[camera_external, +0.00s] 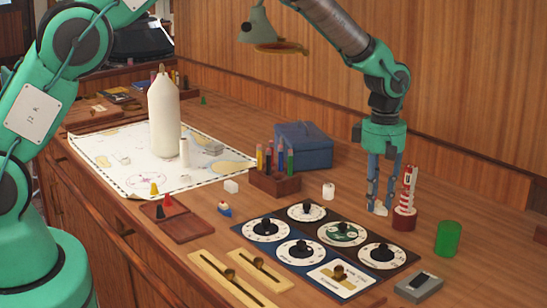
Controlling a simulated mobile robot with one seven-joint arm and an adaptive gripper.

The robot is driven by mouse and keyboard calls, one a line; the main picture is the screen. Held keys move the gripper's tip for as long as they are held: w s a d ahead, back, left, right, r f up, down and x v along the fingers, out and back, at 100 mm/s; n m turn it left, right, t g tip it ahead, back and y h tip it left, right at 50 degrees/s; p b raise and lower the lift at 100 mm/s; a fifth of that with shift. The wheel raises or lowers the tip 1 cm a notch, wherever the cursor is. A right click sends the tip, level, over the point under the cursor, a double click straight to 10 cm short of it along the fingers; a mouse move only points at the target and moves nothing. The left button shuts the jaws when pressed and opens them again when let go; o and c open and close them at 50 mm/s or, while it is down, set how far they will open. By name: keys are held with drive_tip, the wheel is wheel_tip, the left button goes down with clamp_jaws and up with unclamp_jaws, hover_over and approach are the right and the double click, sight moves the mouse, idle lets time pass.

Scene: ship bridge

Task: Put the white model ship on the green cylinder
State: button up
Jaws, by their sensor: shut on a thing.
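My gripper (381,201) points straight down at the right of the desk, with its fingers shut on a small white thing (379,209). It is likely the white model ship, but the fingers partly hide it and its shape is hard to make out. It is at or just above the desk top; I cannot tell whether it touches. The green cylinder (447,239) stands upright on the desk, to the right of and nearer the camera than my gripper. Nothing is on its top.
A red-and-white striped lighthouse (406,194) stands close beside my gripper's right finger. A dial panel (325,243) lies in front, and a grey switch box (418,287) is nearer the camera. A white cylinder (328,191) and blue box (303,146) stand left.

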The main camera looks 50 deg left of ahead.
drive_tip(key=d, duration=0.6)
drive_tip(key=shift+w+d+r+p, duration=0.15)
drive_tip(key=shift+w+d+p, duration=0.1)
drive_tip(key=shift+d+p, duration=0.15)
drive_tip(key=shift+w, duration=0.1)
drive_tip(key=p, duration=0.2)
hover_over(448, 224)
drive_tip(key=shift+w+f, duration=0.2)
drive_tip(key=shift+f, duration=0.6)
drive_tip(key=shift+f, duration=0.1)
drive_tip(key=shift+f+p, duration=0.5)
drive_tip(key=shift+f, duration=1.15)
drive_tip(key=shift+f, duration=0.15)
drive_tip(key=o, duration=0.9)
